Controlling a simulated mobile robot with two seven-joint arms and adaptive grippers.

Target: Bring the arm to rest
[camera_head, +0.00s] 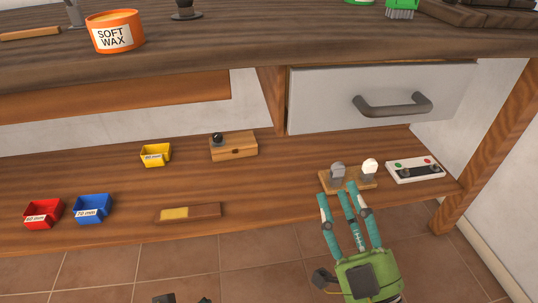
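My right gripper (345,198) has a green body and teal fingers. It reaches up from the bottom right with its fingers spread apart and nothing seen between them. Its fingertips are just in front of a small wooden board (352,184) on the lower shelf; I cannot tell whether they touch it. The board carries a grey switch-like part (338,171) and a white bulb (370,167).
The lower shelf (270,190) holds red (42,214), blue (92,208) and yellow (155,154) bins, a wooden box (233,146), a wooden block (188,213) and a white button panel (414,170). A drawer (340,105) hangs above. An orange soft wax tin (116,33) stands on the worktop.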

